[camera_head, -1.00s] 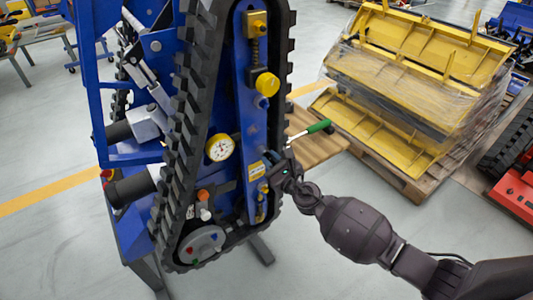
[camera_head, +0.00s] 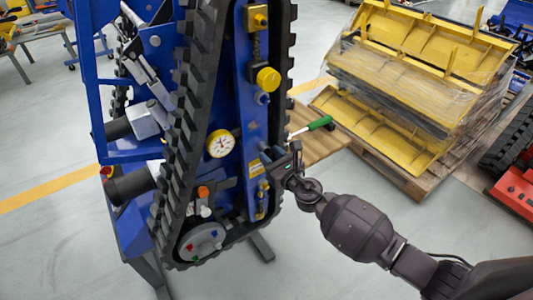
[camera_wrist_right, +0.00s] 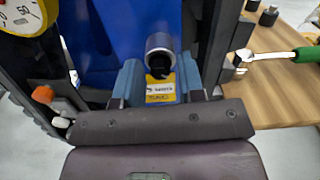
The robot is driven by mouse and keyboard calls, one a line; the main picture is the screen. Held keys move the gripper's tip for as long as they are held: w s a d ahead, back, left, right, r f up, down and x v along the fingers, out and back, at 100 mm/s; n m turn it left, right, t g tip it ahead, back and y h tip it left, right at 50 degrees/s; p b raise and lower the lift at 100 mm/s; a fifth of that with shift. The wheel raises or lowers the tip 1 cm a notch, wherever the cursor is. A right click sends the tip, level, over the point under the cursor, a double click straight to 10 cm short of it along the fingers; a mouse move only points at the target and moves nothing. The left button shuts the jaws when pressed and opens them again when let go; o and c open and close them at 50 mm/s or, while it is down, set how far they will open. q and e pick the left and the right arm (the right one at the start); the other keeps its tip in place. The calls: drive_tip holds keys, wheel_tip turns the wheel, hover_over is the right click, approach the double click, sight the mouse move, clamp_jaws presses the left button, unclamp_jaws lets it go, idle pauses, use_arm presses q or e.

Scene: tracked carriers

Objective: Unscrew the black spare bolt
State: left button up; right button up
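My right gripper (camera_head: 276,157) is at the right side of the blue track beam (camera_head: 253,125), just below the round knobs. In the right wrist view its two blue-grey fingers (camera_wrist_right: 160,78) stand apart, with a yellow label (camera_wrist_right: 161,90) visible between them. A metal cylinder (camera_wrist_right: 160,45) with a dark end lies ahead of the gap, and the fingers do not close on it. A black cylindrical piece (camera_wrist_right: 268,16) shows at the upper right; I cannot tell which dark part is the black spare bolt. My left gripper is not in view.
A green-handled tool (camera_head: 318,123) lies over a wooden surface (camera_head: 318,146) right of the track. A round gauge (camera_head: 220,144) is on the left of the beam. Stacked yellow parts (camera_head: 410,80) stand on a pallet at the right. Open floor lies below.

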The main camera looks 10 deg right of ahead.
drive_tip(key=shift+f+m, duration=0.2)
drive_tip(key=shift+m, duration=1)
drive_tip(key=m, duration=0.2)
drive_tip(key=shift+r+m, duration=0.2)
drive_tip(key=shift+m, duration=0.1)
drive_tip(key=m, duration=0.6)
drive_tip(key=shift+r+m, duration=0.1)
drive_tip(key=shift+m, duration=0.3)
drive_tip(key=m, duration=0.4)
drive_tip(key=shift+p, duration=0.4)
drive_tip(key=m+p, duration=0.1)
drive_tip(key=m, duration=0.2)
drive_tip(key=m+p, duration=0.1)
drive_tip(key=m, duration=0.2)
drive_tip(key=shift+r+m, duration=0.1)
drive_tip(key=shift+m, duration=0.3)
drive_tip(key=shift+m+p, duration=0.35)
drive_tip(key=shift+m, duration=0.25)
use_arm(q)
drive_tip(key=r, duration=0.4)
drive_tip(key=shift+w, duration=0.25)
use_arm(e)
drive_tip(key=shift+f+m, duration=0.2)
drive_tip(key=shift+m, duration=0.4)
